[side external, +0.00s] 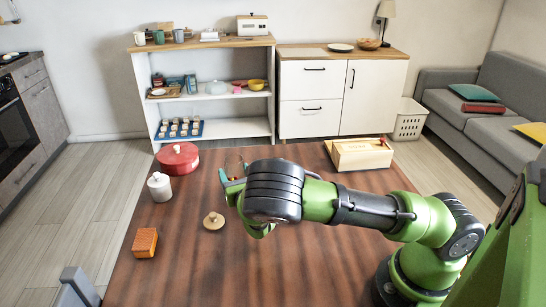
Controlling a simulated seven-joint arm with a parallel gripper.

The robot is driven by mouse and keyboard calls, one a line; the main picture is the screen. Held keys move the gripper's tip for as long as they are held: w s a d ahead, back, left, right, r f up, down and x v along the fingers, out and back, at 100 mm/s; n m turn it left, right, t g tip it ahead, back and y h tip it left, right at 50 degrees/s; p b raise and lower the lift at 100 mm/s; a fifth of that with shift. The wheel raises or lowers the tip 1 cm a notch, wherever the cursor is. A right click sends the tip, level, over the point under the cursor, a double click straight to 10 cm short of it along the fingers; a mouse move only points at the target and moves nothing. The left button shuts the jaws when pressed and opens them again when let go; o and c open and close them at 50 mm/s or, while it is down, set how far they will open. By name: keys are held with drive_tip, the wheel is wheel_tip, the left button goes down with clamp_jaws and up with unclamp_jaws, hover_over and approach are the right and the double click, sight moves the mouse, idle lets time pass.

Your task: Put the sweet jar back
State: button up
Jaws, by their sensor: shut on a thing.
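My gripper (228,180) is over the middle of the table, and my own wrist hides most of its fingers. A small, seemingly see-through thing with reddish bits (235,166) shows just behind the fingers. It may be the sweet jar, but it is too small and covered to be sure. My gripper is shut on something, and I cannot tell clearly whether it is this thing. A round wooden lid with a knob (213,221) lies on the table in front of the gripper. A white lidded jar (160,188) stands upright at the table's left side.
The brown table (200,275) also holds a red round tin (178,159), an orange-brown block (145,243) and a cream wooden box (359,154). Beyond it stand an open white shelf (146,87) and a white cabinet (310,87). The table's front middle is clear.

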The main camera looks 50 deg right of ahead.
drive_tip(key=shift+f, duration=1.1)
drive_tip(key=shift+f, duration=0.1)
drive_tip(key=o, duration=1.2)
drive_tip(key=shift+s, duration=0.1)
drive_tip(key=v, duration=1.1)
drive_tip(key=shift+s+a, duration=0.25)
drive_tip(key=shift+s, duration=0.1)
